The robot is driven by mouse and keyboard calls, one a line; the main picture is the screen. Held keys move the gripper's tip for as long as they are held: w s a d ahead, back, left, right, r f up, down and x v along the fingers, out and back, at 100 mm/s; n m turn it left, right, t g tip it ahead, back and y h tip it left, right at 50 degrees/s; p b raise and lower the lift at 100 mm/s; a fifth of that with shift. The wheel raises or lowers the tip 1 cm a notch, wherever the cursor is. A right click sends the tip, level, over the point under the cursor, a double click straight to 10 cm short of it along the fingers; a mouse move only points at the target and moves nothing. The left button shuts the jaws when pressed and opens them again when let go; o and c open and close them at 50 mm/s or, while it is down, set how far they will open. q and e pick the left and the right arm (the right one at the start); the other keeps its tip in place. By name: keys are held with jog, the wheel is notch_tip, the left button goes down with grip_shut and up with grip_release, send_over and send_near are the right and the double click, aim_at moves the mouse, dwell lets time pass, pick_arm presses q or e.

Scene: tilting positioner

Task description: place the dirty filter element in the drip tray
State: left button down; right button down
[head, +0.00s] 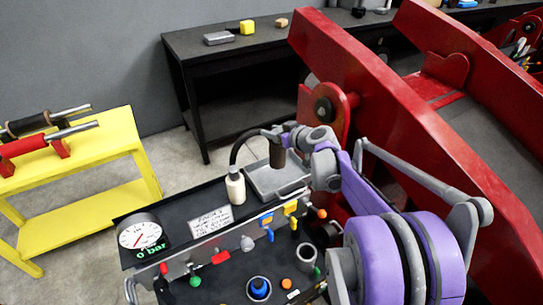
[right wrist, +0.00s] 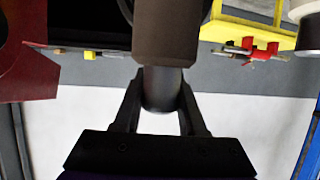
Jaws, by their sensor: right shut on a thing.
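The dirty filter element, a dark brown cylinder with a grey end, is in my right gripper (head: 287,131). In the head view the filter element (head: 278,156) hangs upright over the grey drip tray (head: 262,182), near its back edge; I cannot tell how high above it. In the right wrist view the two dark fingers (right wrist: 160,100) are shut on the grey end, and the brown body of the filter element (right wrist: 166,35) extends beyond them. My left gripper is not in view.
A cream bottle (head: 236,187) with a black curved hose stands just left of the tray. A pressure gauge (head: 142,236) and a label plate (head: 210,221) are on the bench. A large red beam (head: 400,130) rises at right. A yellow table (head: 95,145) stands at left.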

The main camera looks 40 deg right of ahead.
aim_at(273, 147)
jog(key=shift+s+f, duration=0.15)
jog(key=shift+f, duration=0.45)
jog(key=shift+s+f, duration=0.15)
jog(key=shift+f, duration=0.4)
jog(key=shift+w+f, duration=0.15)
jog(key=shift+f, duration=1.85)
jog(key=shift+f+b, duration=0.1)
jog(key=shift+b, duration=0.2)
jog(key=shift+c, duration=2.4)
grip_release()
